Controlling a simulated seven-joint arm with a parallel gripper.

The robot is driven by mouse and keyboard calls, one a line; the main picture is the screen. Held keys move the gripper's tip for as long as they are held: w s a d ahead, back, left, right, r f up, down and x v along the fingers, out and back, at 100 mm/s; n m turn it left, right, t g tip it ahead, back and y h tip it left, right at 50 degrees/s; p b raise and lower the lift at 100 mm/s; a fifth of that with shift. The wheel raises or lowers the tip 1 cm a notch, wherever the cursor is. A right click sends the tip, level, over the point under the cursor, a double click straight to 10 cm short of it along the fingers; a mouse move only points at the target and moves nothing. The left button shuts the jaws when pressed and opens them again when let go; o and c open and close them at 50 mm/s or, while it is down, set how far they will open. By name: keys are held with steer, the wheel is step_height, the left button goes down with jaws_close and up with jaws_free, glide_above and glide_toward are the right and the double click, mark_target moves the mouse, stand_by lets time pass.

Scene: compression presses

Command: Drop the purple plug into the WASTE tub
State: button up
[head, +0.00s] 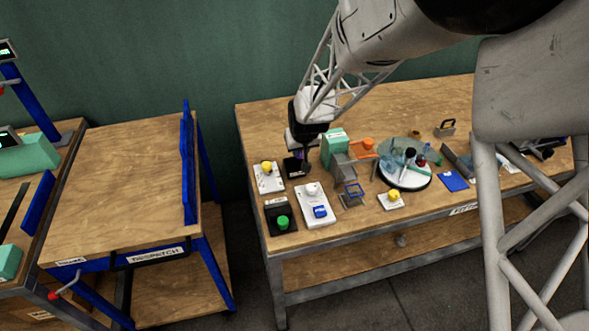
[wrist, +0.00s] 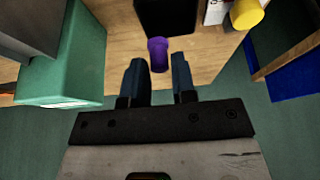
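In the head view my gripper (head: 304,164) points down near the left end of the right-hand table, by a small black container (head: 293,169). A black shape (wrist: 167,15) lies just beyond the plug in the wrist view and looks like that container. I cannot read a WASTE label on it, and in the head view the plug is small and hard to make out.
A green box (head: 334,141) stands close right of my gripper. A yellow button on a white base (head: 267,184) is close left. A black base with a green button (head: 281,218) and a white scale-like unit (head: 314,210) stand in front. The despatch bench top (head: 125,180) is bare.

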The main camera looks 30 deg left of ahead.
steer(key=o, duration=0.4)
steer(key=shift+r, duration=0.2)
steer(key=v, duration=0.7)
steer(key=shift+r, duration=0.15)
steer(key=shift+s+d, duration=0.1)
stand_by(0.5)
